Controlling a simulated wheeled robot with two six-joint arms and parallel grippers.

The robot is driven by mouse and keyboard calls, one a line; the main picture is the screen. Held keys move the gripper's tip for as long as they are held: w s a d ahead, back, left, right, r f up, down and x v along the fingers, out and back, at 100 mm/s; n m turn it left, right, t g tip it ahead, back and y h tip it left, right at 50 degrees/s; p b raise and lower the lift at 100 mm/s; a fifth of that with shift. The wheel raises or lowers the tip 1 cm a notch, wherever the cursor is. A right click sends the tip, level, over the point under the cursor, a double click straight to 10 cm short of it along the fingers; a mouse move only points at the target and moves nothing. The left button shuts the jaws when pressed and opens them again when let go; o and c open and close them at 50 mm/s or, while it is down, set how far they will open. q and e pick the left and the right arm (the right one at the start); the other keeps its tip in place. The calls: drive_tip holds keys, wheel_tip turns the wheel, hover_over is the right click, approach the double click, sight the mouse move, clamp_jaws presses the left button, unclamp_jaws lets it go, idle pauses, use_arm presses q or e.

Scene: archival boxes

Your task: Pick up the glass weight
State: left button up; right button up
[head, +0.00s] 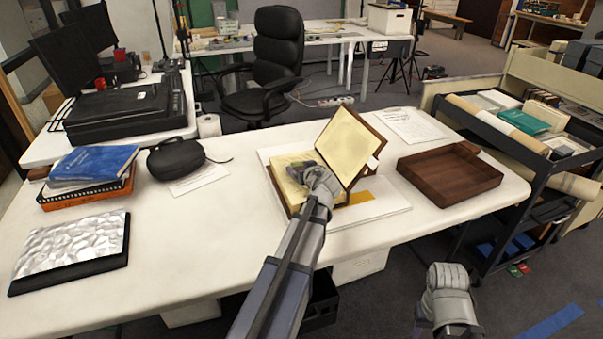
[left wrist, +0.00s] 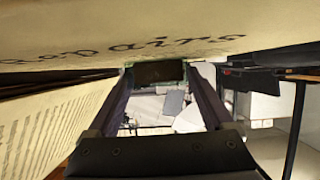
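The glass weight (head: 307,171) is a small block with dark, greenish and pinkish tones, at the open book (head: 292,194). My left gripper (head: 313,176) reaches it from the front and partly hides it. In the left wrist view, the weight shows as a dark block with green edges (left wrist: 158,73), filling the gap between my left fingertips, with a finger against each side. I cannot tell whether it is clear of the page. My right gripper (head: 447,290) hangs empty in front of the table, at the lower right; its fingers cannot be made out.
The book's raised cover (head: 350,143) stands close to my left gripper. A wooden tray (head: 450,176) is to the right, a black case (head: 181,158) to the left. A blue book (head: 93,162) tops a stack at far left. A loaded cart (head: 535,145) stands at right.

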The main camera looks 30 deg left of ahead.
use_arm(q)
clamp_jaws()
idle(0.5)
drive_tip(key=shift+r, duration=0.15)
